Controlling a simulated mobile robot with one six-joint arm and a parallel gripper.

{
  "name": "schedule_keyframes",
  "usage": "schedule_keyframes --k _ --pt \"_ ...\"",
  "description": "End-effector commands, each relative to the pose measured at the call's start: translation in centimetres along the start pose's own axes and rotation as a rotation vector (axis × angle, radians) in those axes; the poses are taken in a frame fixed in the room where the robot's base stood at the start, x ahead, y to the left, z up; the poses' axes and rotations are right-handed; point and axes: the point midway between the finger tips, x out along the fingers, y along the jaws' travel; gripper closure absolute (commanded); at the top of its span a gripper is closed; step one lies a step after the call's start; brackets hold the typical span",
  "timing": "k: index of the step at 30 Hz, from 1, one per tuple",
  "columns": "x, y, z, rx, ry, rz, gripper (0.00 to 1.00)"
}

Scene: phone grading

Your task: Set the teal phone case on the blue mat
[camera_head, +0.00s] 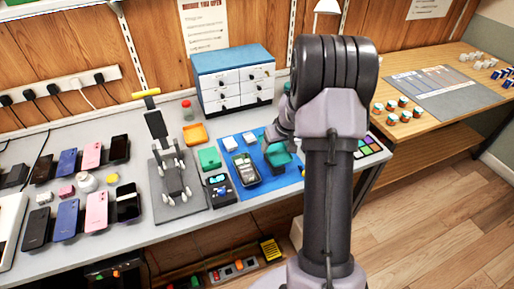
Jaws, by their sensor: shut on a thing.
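The blue mat (243,183) lies on the grey bench left of my arm. My gripper (276,143) is over the right part of the mat, partly hidden by my own arm. It is shut on the teal phone case (279,156), which shows just below the fingers. I cannot tell whether the case touches the mat or hangs slightly above it. A second teal item (209,158) lies on the bench left of the mat.
A drawer cabinet (233,79) is behind. Several phones (97,211) fill the left bench.

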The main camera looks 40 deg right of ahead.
Motion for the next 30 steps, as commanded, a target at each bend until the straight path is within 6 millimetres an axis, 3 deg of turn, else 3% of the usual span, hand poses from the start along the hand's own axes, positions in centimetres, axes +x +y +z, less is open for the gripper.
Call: schedule_keyframes --k 5,16,30 --pt "0.8 0.2 0.3 0.002 0.001 0.000 0.68" --pt "4.5 0.2 1.9 0.001 0.000 0.000 0.68" --pt "4.5 0.1 1.9 0.001 0.000 0.000 0.68"
